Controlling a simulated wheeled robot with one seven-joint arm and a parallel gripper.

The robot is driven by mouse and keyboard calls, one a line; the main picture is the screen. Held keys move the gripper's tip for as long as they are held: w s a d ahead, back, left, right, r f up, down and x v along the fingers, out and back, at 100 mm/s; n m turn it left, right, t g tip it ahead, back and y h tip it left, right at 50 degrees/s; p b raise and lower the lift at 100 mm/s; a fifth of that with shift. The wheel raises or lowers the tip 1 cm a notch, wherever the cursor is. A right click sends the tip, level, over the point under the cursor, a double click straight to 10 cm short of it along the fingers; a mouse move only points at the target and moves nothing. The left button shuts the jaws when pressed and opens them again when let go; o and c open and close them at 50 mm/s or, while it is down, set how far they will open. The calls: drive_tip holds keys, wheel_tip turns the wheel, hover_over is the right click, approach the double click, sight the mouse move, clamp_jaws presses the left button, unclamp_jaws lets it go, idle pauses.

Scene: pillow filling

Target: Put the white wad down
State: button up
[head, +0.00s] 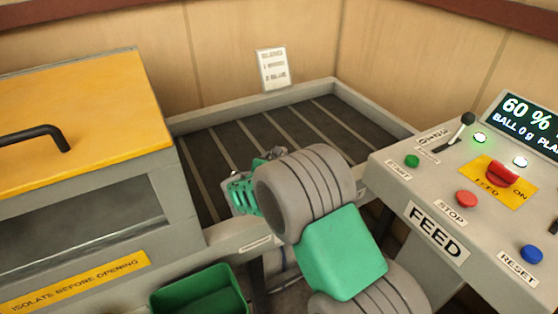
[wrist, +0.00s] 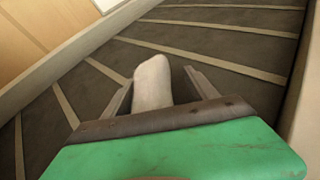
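The white wad (wrist: 153,82) shows in the wrist view as a pale, rounded, elongated lump between the two fingers of my gripper (wrist: 160,76). The fingers stand apart, with a clear gap between the wad and the right finger; the left finger is close to the wad's side, and I cannot tell if it touches. Behind the wad is the dark slatted belt (wrist: 235,45); I cannot tell whether the wad rests on it. In the head view my gripper (head: 243,190) is over the near part of the belt (head: 215,145), and the wad is hidden there.
A grey rim (head: 265,98) borders the belt, with a small sign (head: 272,69) behind it. A yellow-lidded machine (head: 80,95) stands left, a green bin (head: 200,292) in front. The control panel (head: 450,195) stands right, its display reading 60 %. Much of the belt is bare.

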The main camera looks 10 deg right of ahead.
drive_tip(key=r+v, duration=0.1)
drive_tip(key=v, duration=1.1)
idle(3.5)
drive_tip(key=s+d+r+m+g+y+p, duration=0.3)
drive_tip(key=s+d+m+g, duration=0.55)
drive_tip(key=m, duration=0.75)
drive_tip(key=s+a+r+m+y+p, duration=0.1)
drive_tip(key=s+m, duration=0.6)
drive_tip(key=s, duration=0.1)
drive_tip(key=s+a+r+m+y+p, duration=0.1)
drive_tip(key=s+a+r+m, duration=0.1)
drive_tip(key=s+m, duration=0.5)
drive_tip(key=shift+s+r+g+y+p, duration=0.3)
drive_tip(key=shift+s+g+y, duration=0.1)
drive_tip(key=shift+s, duration=0.3)
